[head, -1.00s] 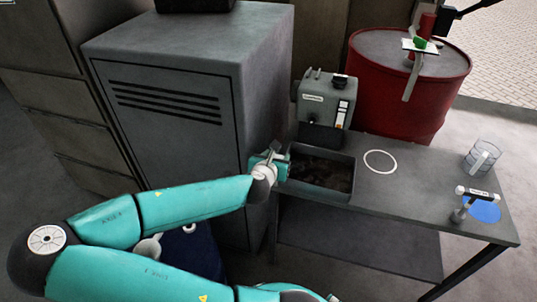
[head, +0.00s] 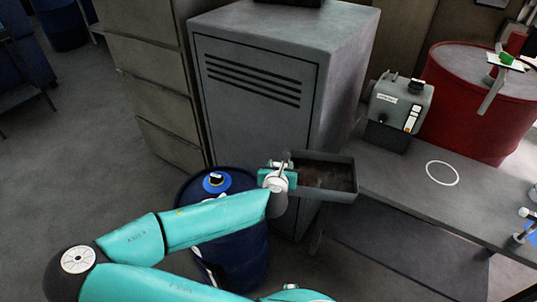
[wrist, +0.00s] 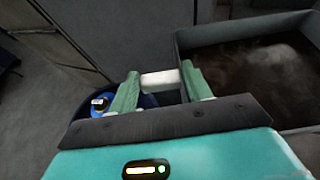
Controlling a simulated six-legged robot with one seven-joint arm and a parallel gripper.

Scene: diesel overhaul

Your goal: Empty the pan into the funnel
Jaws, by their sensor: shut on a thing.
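The pan (head: 328,193) is a dark grey rectangular tray holding dark brown liquid. It is off the left end of the bench, in front of the grey cabinet, and looks roughly level. In the wrist view, the pan (wrist: 245,29) fills the upper right. My gripper (head: 280,176) is at the pan's left side. In the wrist view, my gripper (wrist: 160,84) is shut on a pale bar, the pan's handle. A bright blue round piece, seemingly the funnel (head: 216,183), sits on top of the blue drum, left of the pan; it also shows in the wrist view (wrist: 100,103).
The blue drum (head: 243,250) stands on the floor, partly behind my arm. The grey cabinet (head: 255,125) is close behind the pan. The bench (head: 405,185) carries a grey machine (head: 400,110) and a white ring mark. A red drum (head: 480,100) stands behind it.

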